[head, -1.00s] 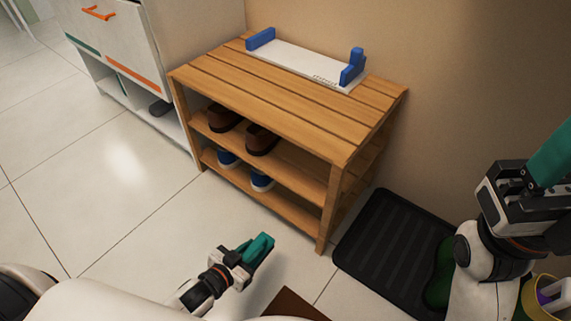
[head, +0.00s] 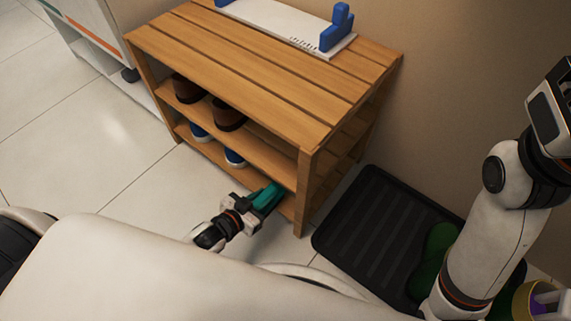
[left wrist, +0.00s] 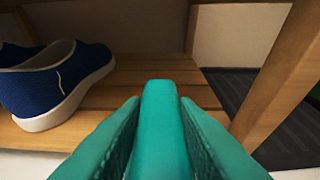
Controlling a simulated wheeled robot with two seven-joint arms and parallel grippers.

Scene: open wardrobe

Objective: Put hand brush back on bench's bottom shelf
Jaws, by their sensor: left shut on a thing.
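My left gripper (head: 268,198) is shut on the hand brush, at the front right of the wooden bench (head: 240,68). In the left wrist view, the teal hand brush (left wrist: 160,125) is held between the two teal fingers and points forward over the bottom shelf (left wrist: 205,95). Its teal colour is close to that of the fingers, and its far part is hidden. I cannot tell whether it touches the shelf. The bottom shelf has blue shoes (head: 235,158) at left, one of which shows large in the left wrist view (left wrist: 55,85).
A bench leg (left wrist: 280,75) stands close on the right of the held brush. Brown shoes (head: 228,116) sit on the middle shelf. A black mat (head: 362,235) lies right of the bench. The shelf right of the blue shoe is bare.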

